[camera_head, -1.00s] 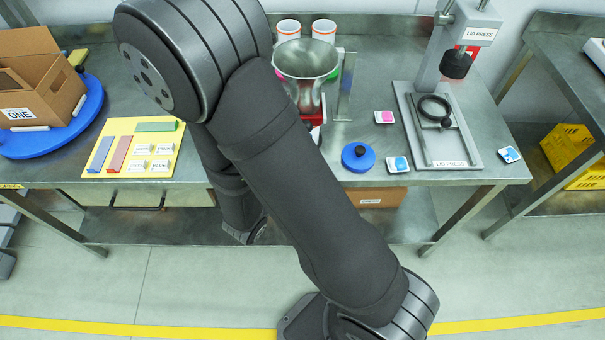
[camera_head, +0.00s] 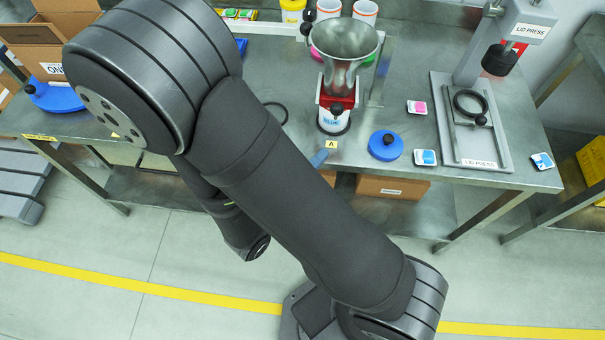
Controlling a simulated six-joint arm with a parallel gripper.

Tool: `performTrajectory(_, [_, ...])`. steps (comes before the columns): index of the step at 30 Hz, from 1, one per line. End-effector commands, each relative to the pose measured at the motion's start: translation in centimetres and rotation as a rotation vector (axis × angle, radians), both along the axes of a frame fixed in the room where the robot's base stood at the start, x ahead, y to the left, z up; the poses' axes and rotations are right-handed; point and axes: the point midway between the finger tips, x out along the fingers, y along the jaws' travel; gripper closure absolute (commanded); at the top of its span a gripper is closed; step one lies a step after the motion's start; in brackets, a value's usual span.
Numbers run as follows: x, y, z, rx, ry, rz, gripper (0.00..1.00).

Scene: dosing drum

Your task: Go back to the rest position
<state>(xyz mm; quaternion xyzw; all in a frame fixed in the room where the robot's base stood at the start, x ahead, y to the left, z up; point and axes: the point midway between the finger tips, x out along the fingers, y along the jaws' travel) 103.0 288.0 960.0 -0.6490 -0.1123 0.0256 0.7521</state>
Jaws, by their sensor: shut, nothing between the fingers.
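My arm crosses the middle of the camera_head view from upper left to lower right, in front of the steel workbench (camera_head: 285,52). A lower dark link of my arm hangs in front of the bench's front edge.
A cardboard box (camera_head: 52,52) is at left; a carton (camera_head: 392,187) sits on the lower shelf.

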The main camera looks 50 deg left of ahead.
Motion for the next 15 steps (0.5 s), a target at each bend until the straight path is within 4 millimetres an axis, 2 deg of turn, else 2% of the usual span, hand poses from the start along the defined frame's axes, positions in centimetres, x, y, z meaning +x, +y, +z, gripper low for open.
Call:
performTrajectory(6, [-2.8, -0.5, -0.4, 0.0, -0.001, 0.004, 1.0])
performTrajectory(15, [-4.5, -0.8, -0.6, -0.001, -0.001, 0.0, 1.0])
